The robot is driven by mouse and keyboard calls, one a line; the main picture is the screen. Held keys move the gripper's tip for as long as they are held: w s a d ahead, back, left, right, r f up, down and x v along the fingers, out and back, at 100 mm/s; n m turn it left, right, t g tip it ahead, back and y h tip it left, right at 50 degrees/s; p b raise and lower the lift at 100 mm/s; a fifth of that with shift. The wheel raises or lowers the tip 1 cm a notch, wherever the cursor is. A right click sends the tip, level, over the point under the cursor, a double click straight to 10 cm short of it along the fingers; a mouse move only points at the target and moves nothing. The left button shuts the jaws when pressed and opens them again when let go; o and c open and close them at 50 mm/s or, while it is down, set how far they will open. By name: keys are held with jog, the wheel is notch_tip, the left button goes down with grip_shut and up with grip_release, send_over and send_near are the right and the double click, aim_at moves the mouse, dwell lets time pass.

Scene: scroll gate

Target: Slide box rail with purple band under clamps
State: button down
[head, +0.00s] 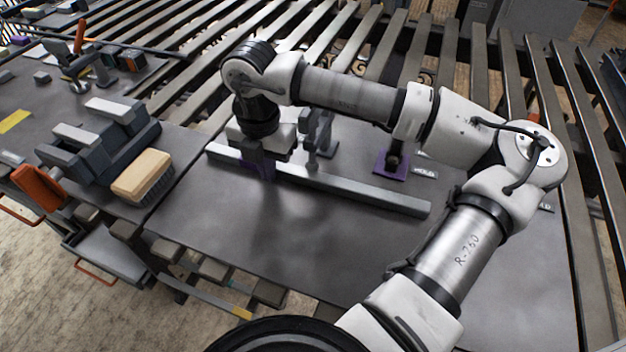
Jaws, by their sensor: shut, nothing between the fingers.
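A long grey box rail (350,188) lies across the dark metal table, running from left to lower right. Its purple band (258,170) shows near the left part of the rail, just below my gripper. My gripper (264,158) points down at the rail there, shut and empty; whether it touches the rail I cannot tell. A grey clamp (318,138) stands behind the rail, just right of my gripper. Another dark clamp stands on a purple base plate (390,166) farther right, partly hidden by my arm. The rail lies in front of both clamps.
At the left are grey blocks in a dark holder (95,145), a tan brush (143,176) and an orange-handled item (40,187). A label (425,171) lies right of the purple plate. Slatted rails run behind the table. The table in front of the rail is clear.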

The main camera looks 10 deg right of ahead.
jog(key=shift+w+d, duration=0.5)
jog(key=shift+w, duration=0.2)
jog(key=shift+s+a+b, duration=0.1)
jog(key=shift+b, duration=0.2)
jog(key=shift+s+a+b, duration=0.4)
jog(key=shift+s+a, duration=0.25)
jog(key=shift+s, duration=0.35)
notch_tip(320, 180, up, 8)
jog(key=p, duration=0.3)
jog(key=shift+p, duration=0.35)
